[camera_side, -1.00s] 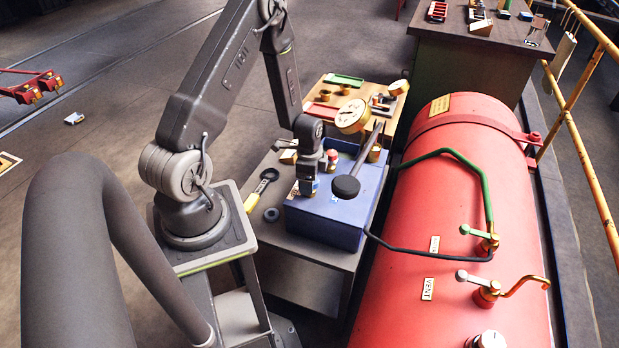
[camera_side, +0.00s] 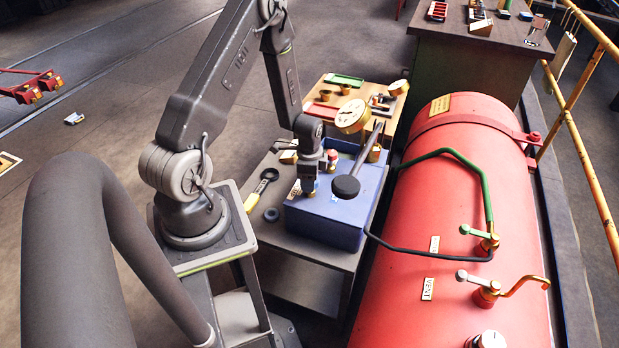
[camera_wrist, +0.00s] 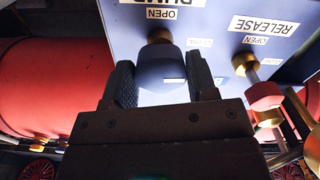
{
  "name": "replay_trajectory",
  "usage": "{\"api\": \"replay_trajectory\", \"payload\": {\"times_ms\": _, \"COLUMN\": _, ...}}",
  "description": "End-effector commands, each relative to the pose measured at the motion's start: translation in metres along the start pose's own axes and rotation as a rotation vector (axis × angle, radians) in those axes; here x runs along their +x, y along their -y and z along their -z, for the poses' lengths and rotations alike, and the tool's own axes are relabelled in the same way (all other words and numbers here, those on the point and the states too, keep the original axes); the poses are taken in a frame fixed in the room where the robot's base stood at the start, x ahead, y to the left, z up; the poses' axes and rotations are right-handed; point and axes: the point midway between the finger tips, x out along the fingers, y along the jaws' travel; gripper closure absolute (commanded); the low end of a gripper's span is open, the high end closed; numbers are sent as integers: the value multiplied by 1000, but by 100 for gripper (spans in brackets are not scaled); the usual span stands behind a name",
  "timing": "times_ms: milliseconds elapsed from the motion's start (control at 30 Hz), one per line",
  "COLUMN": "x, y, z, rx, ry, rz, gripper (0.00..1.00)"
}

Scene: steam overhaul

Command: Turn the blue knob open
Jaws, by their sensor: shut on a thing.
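The blue knob (camera_wrist: 160,68) sits on a brass stem on the blue box (camera_side: 335,222), under a label with the word OPEN in the wrist view. My gripper (camera_wrist: 163,85) is shut on the blue knob, with one dark finger on each side of it. A pale mark shows on the knob's face near my gripper's body. In the side view my gripper (camera_side: 309,186) points down at the top of the box and hides the knob.
A red knob (camera_wrist: 264,96) marked RELEASE is close beside my gripper. The red tank (camera_side: 450,230) with green and black piping lies to the right. A yellow-handled wrench (camera_side: 261,189) lies left of the box.

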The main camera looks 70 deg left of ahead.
Motion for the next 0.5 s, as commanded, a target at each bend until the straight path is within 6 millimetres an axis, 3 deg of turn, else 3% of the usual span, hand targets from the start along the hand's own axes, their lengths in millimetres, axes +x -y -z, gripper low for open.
{"api": "replay_trajectory", "payload": {"times_ms": 500, "x": 0, "y": -1, "z": 0, "rx": -434, "ry": -1, "rz": 1, "gripper": 71}}
